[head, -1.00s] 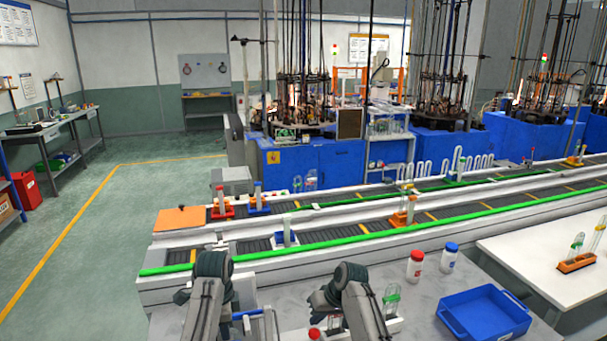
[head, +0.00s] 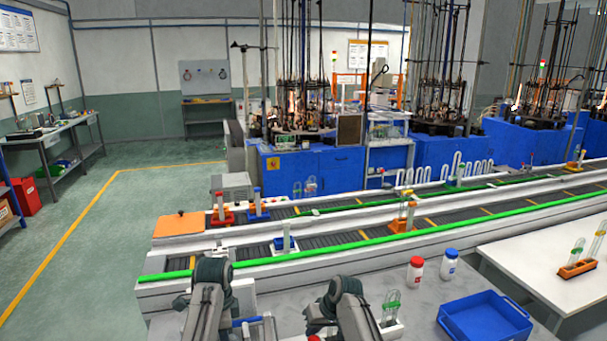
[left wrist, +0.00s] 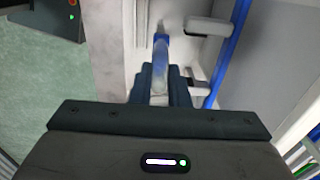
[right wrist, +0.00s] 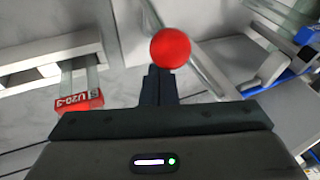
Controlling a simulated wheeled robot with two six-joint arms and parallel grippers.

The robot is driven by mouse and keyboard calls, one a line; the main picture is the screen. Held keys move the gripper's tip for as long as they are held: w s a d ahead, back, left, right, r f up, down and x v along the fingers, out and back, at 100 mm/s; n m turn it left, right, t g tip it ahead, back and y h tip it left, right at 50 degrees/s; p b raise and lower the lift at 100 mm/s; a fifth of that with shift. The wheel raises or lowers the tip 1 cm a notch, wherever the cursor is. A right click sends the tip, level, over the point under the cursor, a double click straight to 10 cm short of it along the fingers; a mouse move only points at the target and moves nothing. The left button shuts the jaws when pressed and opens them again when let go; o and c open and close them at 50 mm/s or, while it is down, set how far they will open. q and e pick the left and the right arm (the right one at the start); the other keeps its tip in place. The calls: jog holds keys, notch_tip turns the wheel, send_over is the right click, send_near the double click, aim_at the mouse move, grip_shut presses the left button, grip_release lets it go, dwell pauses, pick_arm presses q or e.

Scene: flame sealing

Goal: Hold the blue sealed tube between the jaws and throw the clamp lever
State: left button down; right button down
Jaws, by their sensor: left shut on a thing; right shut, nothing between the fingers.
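My left gripper (left wrist: 160,80) is shut on the blue sealed tube (left wrist: 160,62), a clear tube with a blue tip, seen upright between the fingers in the left wrist view. Pale clamp jaws (left wrist: 213,27) and a long blue bar (left wrist: 232,50) lie just to its right; I cannot tell if the tube touches the jaws. My right gripper (right wrist: 158,78) is shut and empty, its fingertips at a red ball knob (right wrist: 170,48); contact is unclear. The knob's edge shows at the bottom of the head view (head: 314,338). My arms hide both fingertips there.
A red-labelled holder (right wrist: 80,100) with glass tubes is left of my right fingers. A white rack with a green-marked tube (head: 390,308), two capped bottles (head: 416,270) and a blue tray (head: 486,318) stand on the right. The conveyor's green rail (head: 400,235) runs behind.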

pick_arm(q)
jog(key=shift+w+a, duration=0.15)
jog(key=shift+w, duration=0.35)
jog(key=shift+w+a, duration=0.15)
jog(key=shift+w, duration=0.5)
jog(key=shift+w+a, duration=0.3)
jog(key=shift+w, duration=0.6)
dwell(0.5)
